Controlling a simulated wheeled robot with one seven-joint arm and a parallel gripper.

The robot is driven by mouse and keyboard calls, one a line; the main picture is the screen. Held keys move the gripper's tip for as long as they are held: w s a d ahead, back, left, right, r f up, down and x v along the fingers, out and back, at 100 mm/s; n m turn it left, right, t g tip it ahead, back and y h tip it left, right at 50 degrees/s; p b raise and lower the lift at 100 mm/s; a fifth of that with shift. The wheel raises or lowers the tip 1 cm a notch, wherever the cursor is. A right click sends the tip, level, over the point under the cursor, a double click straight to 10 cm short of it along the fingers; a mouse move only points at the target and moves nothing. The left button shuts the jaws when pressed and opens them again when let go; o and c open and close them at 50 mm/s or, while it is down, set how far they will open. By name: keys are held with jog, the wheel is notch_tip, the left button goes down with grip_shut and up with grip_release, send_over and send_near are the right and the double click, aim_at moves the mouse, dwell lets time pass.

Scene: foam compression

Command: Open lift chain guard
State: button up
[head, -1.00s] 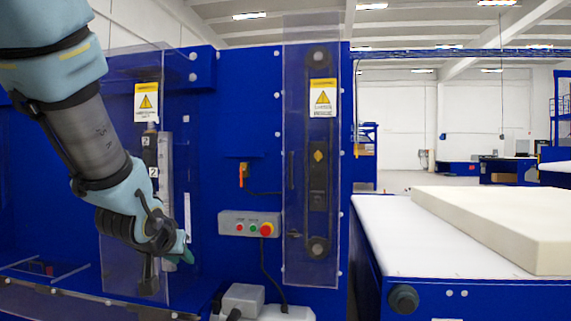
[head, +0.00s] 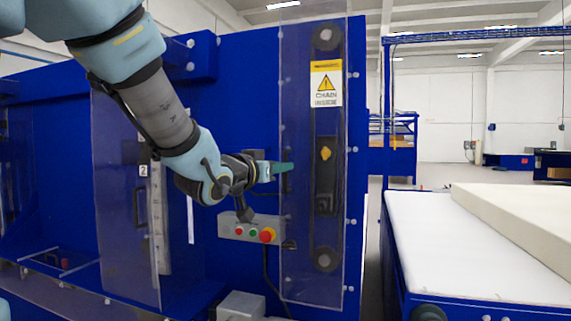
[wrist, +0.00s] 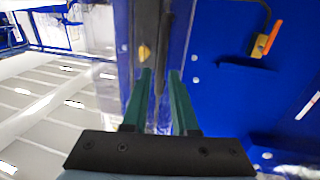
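The chain guard (head: 298,110) is a tall clear panel with a yellow warning label (head: 326,84), upright over the chain and its sprockets on the blue machine wall. It looks shut. My gripper (head: 285,167) is at the guard's left edge at mid height, pointing right. In the wrist view, which is upside down, my two green fingers (wrist: 161,80) are spread apart. A dark upright handle bar (wrist: 165,40) lies in line with the gap between them. Whether the fingers touch it I cannot tell. In the head view my fingers mostly hide the handle.
A control box (head: 250,229) with a red stop button sits just below my gripper. Another clear panel (head: 115,190) is to the left. A white conveyor table (head: 430,235) with a foam slab (head: 520,215) stands at the right. An orange switch handle (wrist: 272,38) shows in the wrist view.

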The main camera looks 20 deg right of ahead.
aim_at(285, 190)
jog(key=shift+x, duration=1.55)
grip_shut()
